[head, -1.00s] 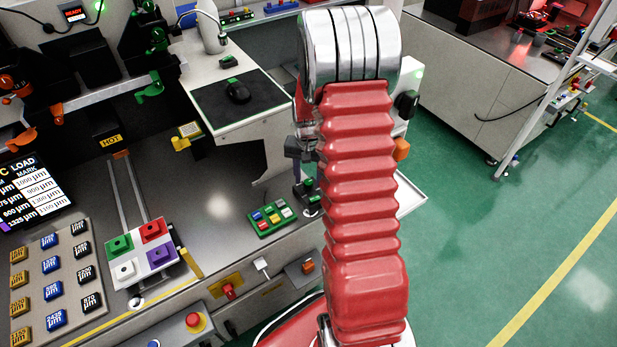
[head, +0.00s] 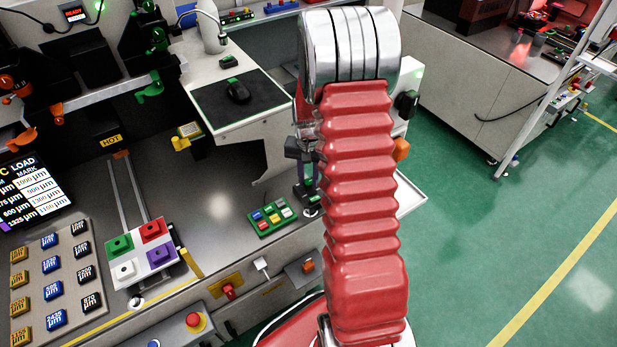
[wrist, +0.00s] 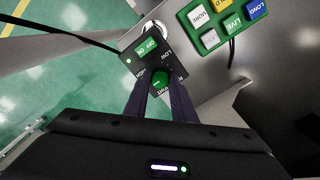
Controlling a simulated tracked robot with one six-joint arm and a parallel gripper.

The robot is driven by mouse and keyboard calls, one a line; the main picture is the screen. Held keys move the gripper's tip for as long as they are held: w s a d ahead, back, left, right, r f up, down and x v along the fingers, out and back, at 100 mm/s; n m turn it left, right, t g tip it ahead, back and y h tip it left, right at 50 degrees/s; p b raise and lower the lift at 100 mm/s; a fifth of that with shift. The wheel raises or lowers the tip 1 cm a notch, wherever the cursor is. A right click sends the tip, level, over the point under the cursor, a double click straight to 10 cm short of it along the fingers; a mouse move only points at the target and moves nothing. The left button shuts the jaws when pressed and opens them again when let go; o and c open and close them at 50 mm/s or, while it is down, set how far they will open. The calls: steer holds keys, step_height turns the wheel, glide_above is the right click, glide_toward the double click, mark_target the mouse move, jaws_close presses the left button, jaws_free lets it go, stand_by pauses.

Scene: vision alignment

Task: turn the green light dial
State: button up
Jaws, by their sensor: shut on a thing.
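The green light dial (wrist: 159,79) is a small green knob on a dark control box (wrist: 149,52) in the wrist view. The box carries white lettering, including LOW, around the dial. My gripper (wrist: 161,88) has its two dark fingers on either side of the dial and is shut on it. The fingertips partly hide the dial's sides and some lettering. In the head view the control box (head: 310,200) stands on the bench edge beside my red arm. My gripper (head: 302,172) reaches down to it there. The dial itself cannot be made out in that view.
A green on/off switch (wrist: 147,46) sits on the same box. A green button pad (head: 272,216) with several coloured keys lies to the left in the head view. A shelf with a black mouse (head: 237,91) is behind. Bare bench (head: 215,195) lies further left.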

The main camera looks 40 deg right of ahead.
steer(key=shift+n, duration=0.4)
steer(key=n, duration=0.7)
steer(key=shift+w+a, duration=0.1)
steer(key=n, duration=0.4)
steer(key=shift+n, duration=1.9)
steer(key=o, duration=1.1)
steer(key=shift+c, duration=0.2)
steer(key=shift+r, duration=0.1)
